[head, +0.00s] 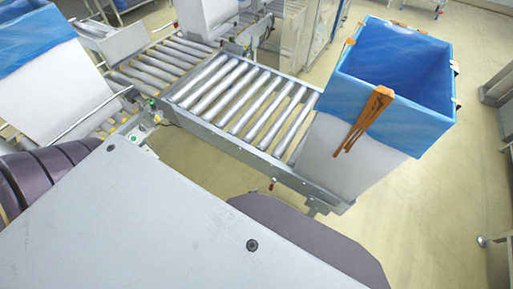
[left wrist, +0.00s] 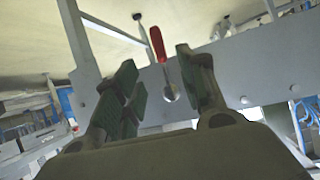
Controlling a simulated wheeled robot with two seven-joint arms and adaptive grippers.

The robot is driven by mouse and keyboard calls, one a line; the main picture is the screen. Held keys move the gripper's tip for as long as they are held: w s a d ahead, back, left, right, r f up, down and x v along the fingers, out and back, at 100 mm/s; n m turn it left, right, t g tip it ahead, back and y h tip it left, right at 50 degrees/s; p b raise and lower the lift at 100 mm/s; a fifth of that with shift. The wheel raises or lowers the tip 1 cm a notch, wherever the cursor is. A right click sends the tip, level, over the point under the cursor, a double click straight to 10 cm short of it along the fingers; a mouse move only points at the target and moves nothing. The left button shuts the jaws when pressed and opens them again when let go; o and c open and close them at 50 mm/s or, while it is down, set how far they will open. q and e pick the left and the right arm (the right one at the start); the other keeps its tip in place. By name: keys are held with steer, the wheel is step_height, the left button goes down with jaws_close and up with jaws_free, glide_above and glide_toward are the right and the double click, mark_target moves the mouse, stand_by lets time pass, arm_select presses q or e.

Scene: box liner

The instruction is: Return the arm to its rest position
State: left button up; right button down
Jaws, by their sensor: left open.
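My left gripper (left wrist: 156,72) shows in the left wrist view with its two dark, green-padded fingers apart and nothing held between them. Behind the gap between the fingers is a red-handled lever (left wrist: 157,44) on a grey metal frame. I cannot tell how far the fingers are from it. In the head view, a dark ribbed part of my arm shows at the left edge, but the gripper's fingers cannot be made out there. My right gripper is in neither view.
A roller conveyor (head: 238,98) crosses the middle. A white box with a blue liner (head: 400,62) stands at its right end, with orange clips (head: 368,112) on the rim. Another blue-lined box (head: 45,95) is at the left. Floor (head: 445,190) is clear at the right.

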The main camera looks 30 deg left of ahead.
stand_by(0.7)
arm_select(q)
steer(key=w+r+g, duration=0.4)
steer(key=r, duration=0.6)
steer(key=s+a+r+g+y, duration=0.15)
steer(key=s+r+g, duration=0.4)
steer(key=r, duration=0.95)
steer(key=s+a+f+p, duration=0.1)
steer(key=s+f, duration=0.1)
steer(key=f, duration=1.4)
steer(key=s+a+f, duration=0.2)
steer(key=f, duration=1.4)
steer(key=s+a+f, duration=0.4)
steer(key=s+f, duration=0.5)
steer(key=s, duration=0.1)
steer(key=s+a+f+p, duration=0.1)
steer(key=s+a+f, duration=0.2)
steer(key=s+f, duration=0.6)
steer(key=shift+s+a+f+g+y, duration=0.25)
steer(key=shift+s+a+g+y, duration=0.2)
steer(key=shift+s, duration=0.1)
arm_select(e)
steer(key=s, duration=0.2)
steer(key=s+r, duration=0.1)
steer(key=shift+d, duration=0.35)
